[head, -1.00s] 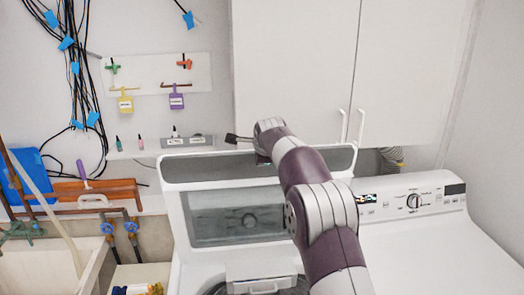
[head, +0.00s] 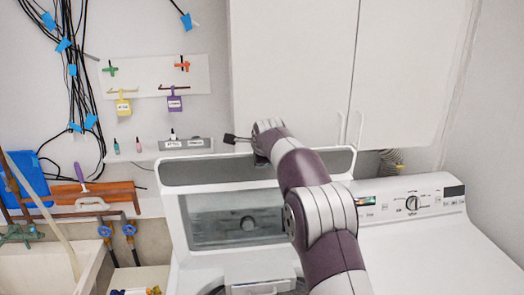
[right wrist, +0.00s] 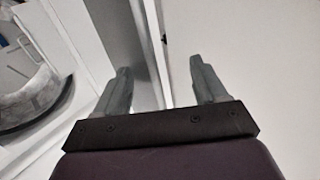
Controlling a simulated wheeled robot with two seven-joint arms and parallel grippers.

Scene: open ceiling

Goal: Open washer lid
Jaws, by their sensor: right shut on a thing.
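The washer lid (head: 172,225) stands raised, close to upright, at the back of the white washer in the head view. Its dark window panel (head: 215,222) faces me. My right arm reaches up across the lid, and the right gripper (head: 236,138) is at the lid's top edge. In the right wrist view the two grey fingers (right wrist: 160,87) stand apart with the lid's grey edge (right wrist: 150,45) between them; contact is hard to see. The washer's opening shows at the left of that view. My left gripper is out of view.
A second white machine with a control panel (head: 412,204) stands to the right. White cabinets (head: 345,70) hang above and behind the lid. A sink (head: 40,270) with blue-handled valves (head: 105,232) is at the left. A wall board (head: 155,85) carries hanging tags.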

